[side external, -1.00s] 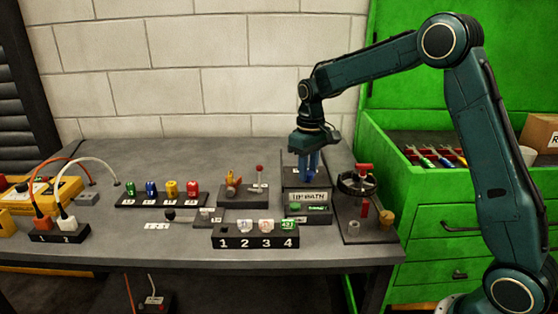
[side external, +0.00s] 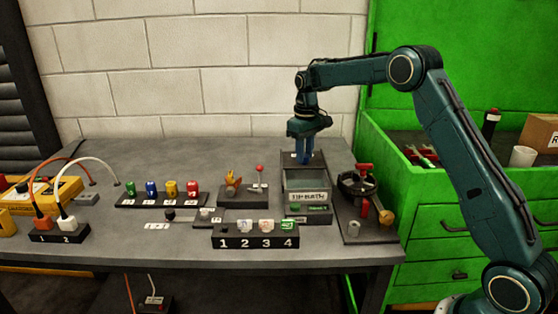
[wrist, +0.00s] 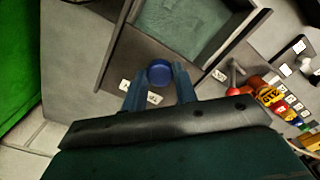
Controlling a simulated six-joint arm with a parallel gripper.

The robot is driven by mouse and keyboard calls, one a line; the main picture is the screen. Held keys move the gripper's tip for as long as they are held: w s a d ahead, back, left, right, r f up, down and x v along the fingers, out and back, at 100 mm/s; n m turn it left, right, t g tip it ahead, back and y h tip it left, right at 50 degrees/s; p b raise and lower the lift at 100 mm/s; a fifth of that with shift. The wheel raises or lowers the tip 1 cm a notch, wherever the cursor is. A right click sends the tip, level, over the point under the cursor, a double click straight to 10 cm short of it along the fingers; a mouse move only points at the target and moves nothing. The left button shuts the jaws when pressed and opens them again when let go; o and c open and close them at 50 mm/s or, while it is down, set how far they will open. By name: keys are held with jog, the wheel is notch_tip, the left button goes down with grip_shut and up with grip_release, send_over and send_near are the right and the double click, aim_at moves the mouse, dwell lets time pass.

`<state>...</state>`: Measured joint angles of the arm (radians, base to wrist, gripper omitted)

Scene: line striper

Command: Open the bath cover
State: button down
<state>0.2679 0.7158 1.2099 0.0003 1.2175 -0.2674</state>
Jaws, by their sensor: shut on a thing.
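The bath (side external: 306,186) is a grey box on the bench with a front label ending in "BATH". Its pale green-grey interior shows, and also fills the top of the wrist view (wrist: 190,28). The dark cover (wrist: 122,58) lies to the rear of that opening, with a round blue knob (wrist: 159,72) on it. My gripper (side external: 303,158) points down at the back of the bath. In the wrist view its blue fingers (wrist: 159,84) are on either side of the knob, shut on it. In the side view the fingers mostly hide the knob.
A valve wheel stand (side external: 358,184) is close to the right of the bath. A lever block (side external: 250,194) with a red ball is to the left. A numbered rack (side external: 255,240) stands in front. The brick wall (side external: 230,100) rises behind the bench.

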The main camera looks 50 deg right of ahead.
jog(key=shift+w+d, duration=0.15)
jog(key=shift+w, duration=0.1)
jog(key=c, duration=1.1)
grip_release()
jog(key=shift+r, duration=0.1)
notch_tip(320, 180, up, 14)
jog(key=shift+s, duration=0.1)
